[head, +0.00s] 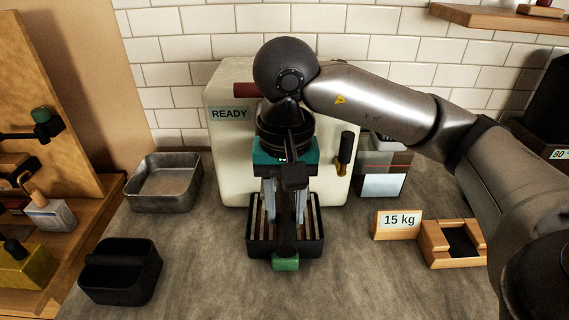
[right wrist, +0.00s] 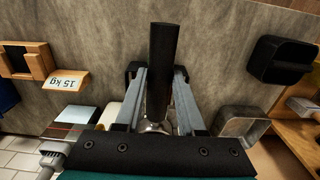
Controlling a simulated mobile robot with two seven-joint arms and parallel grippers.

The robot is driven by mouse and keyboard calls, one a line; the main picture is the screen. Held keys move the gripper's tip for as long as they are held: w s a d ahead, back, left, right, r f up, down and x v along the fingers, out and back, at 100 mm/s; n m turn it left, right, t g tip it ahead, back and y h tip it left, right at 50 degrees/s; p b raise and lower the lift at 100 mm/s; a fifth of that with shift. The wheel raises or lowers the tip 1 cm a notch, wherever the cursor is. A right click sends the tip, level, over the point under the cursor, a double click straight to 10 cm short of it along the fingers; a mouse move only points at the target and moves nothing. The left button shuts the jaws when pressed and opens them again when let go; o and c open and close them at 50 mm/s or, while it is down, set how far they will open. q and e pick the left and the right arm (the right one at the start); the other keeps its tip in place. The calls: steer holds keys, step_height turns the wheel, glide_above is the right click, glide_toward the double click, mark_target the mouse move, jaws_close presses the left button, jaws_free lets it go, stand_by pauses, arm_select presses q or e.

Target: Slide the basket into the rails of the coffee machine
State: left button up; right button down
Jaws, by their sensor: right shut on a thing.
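The cream coffee machine (head: 228,150) stands against the tiled wall with a "READY" label on its front. My right gripper (head: 285,212) points down in front of it, above the drip tray. It is shut on the dark handle of the basket, and the handle's green end (head: 286,263) points toward me. In the right wrist view the black basket handle (right wrist: 163,65) lies between the two grey fingers, and a bit of shiny metal (right wrist: 154,127) shows below it. My wrist hides the rails and most of the basket, so I cannot tell whether they touch.
The slatted drip tray (head: 252,242) is under the gripper. A metal pan (head: 138,207) and a black knock bin (head: 87,288) stand left. A "15 kg" sign (head: 398,222) and a wooden holder (head: 434,250) stand right. A wooden rack (head: 60,100) edges the left.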

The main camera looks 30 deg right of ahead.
mark_target(285, 195)
steer(key=shift+w+d+b, duration=0.35)
steer(key=shift+w+d, duration=0.1)
steer(key=shift+w, duration=0.3)
steer(key=shift+w+d+b, duration=0.3)
steer(key=shift+w+d, duration=0.15)
steer(key=shift+w, duration=0.4)
steer(key=shift+w+d+b, duration=0.3)
steer(key=shift+w+d, duration=0.15)
steer(key=shift+w, duration=0.15)
steer(key=shift+w+d+r, duration=0.1)
steer(key=shift+w+d, duration=0.35)
steer(key=shift+w, duration=0.25)
steer(key=c, duration=0.6)
jaws_free()
steer(key=shift+w, duration=0.1)
steer(key=shift+o, duration=0.8)
